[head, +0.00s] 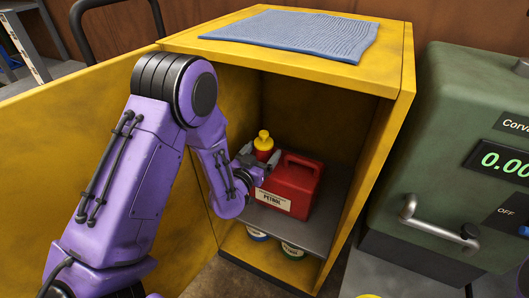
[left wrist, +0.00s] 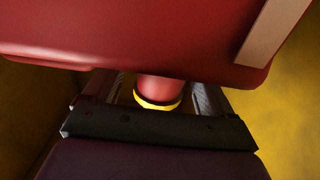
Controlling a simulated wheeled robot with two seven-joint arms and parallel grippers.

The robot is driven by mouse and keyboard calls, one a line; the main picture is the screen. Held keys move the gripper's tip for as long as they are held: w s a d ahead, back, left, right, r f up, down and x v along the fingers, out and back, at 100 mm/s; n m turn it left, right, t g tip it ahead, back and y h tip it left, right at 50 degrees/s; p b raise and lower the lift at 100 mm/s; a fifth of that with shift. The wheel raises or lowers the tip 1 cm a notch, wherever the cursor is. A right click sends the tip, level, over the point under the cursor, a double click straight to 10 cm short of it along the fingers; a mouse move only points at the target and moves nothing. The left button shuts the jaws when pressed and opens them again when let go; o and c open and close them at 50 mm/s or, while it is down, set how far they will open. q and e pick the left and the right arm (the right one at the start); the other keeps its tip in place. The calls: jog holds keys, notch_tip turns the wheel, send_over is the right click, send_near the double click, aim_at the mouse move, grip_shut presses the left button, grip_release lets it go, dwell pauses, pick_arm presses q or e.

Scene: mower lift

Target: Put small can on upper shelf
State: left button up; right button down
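The small can (head: 263,145) is red with a yellow top. It is inside the yellow cabinet, at the grey upper shelf (head: 296,229), left of and behind the red petrol canister (head: 293,187). My left gripper (head: 259,155) reaches in from the left, with its fingers on either side of the small can. In the left wrist view the red can (left wrist: 161,90), with its yellow part, shows between the two fingers (left wrist: 160,97). The canister (left wrist: 150,35) hides the rest of it. I cannot tell whether the fingers touch the can or whether its base rests on the shelf. My right gripper is out of view.
Cans with green (head: 292,250) and blue (head: 257,235) rims stand below the shelf. The yellow door (head: 60,130) is open at left. A blue cloth (head: 295,34) lies on the cabinet top. A green machine (head: 440,140) with a handle stands at right. The shelf's front edge is clear.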

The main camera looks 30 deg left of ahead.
pick_arm(q)
jog(key=s, duration=1.1)
jog(key=s+f+n+g+y, duration=0.1)
jog(key=s+f+g, duration=0.35)
jog(key=f, duration=0.35)
jog(key=s+f+n+g+y, duration=0.1)
jog(key=s+f+n+g, duration=0.15)
jog(key=s+f, duration=0.4)
jog(key=s+f+n+g+p, duration=0.1)
jog(key=s+f+n+g, duration=0.1)
jog(key=s+f+g, duration=0.5)
jog(key=s+f, duration=0.3)
jog(key=s, duration=0.2)
jog(key=shift+s+d+f+n+g, duration=0.15)
jog(key=shift+s+f+n+g, duration=0.1)
jog(key=shift+f+n+g, duration=0.15)
